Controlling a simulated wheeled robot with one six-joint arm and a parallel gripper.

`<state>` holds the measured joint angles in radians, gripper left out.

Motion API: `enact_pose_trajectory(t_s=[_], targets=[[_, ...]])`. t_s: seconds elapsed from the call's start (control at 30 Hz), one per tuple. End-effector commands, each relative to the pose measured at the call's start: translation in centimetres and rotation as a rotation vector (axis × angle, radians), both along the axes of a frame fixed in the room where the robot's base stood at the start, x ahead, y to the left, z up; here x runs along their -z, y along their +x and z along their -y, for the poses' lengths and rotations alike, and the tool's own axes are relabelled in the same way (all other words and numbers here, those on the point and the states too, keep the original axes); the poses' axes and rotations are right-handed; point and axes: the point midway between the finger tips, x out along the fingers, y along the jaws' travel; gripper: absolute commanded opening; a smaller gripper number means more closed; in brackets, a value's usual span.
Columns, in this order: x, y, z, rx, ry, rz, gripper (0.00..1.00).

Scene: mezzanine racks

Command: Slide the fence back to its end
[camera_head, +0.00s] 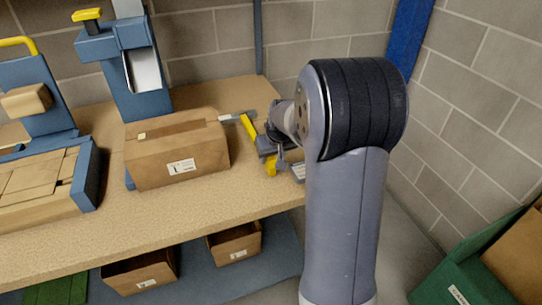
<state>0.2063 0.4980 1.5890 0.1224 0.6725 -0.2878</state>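A small fixture with a grey metal bar (238,116) and a yellow strip (248,130) sits on the bench, right of the cardboard box. It appears to be the fence's fixture, but I cannot tell which part is the fence. A yellow piece (271,166) shows low beside my gripper. My gripper (279,152) is at the fixture, pointing down close to the yellow parts. My own arm hides much of it and the fixture's right side. I cannot tell whether its fingers are open, shut or touching anything.
A cardboard box (178,160) stands left of the fixture on the wooden bench (235,198). Blue machines (128,75) with yellow handles and a blue tray (87,178) of cardboard pieces are farther left. Cartons (236,243) sit on the lower shelf. A green bin (460,280) stands at lower right.

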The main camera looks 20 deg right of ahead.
Motion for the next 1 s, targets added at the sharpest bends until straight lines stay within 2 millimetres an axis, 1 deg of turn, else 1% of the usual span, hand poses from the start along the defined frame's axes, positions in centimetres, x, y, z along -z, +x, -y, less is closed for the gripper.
enact_pose_trajectory(t_s=[0.27, 0.37, 0.47, 0.8, 0.9, 1.0], targets=[[0.0, 0.0, -0.1, 0.0, 0.002, 0.0, 0.48], [-0.5, -0.1, -0.1, 0.001, 0.001, 0.003, 0.48], [-1.7, -0.6, -0.1, 0.001, 0.001, 0.003, 0.48], [-7.7, -3.1, 0.0, 0.002, 0.001, 0.005, 0.48], [-8.9, -3.6, 0.0, 0.002, 0.001, 0.003, 0.48], [-9.6, -4.0, 0.0, 0.001, 0.002, 0.001, 0.48]])
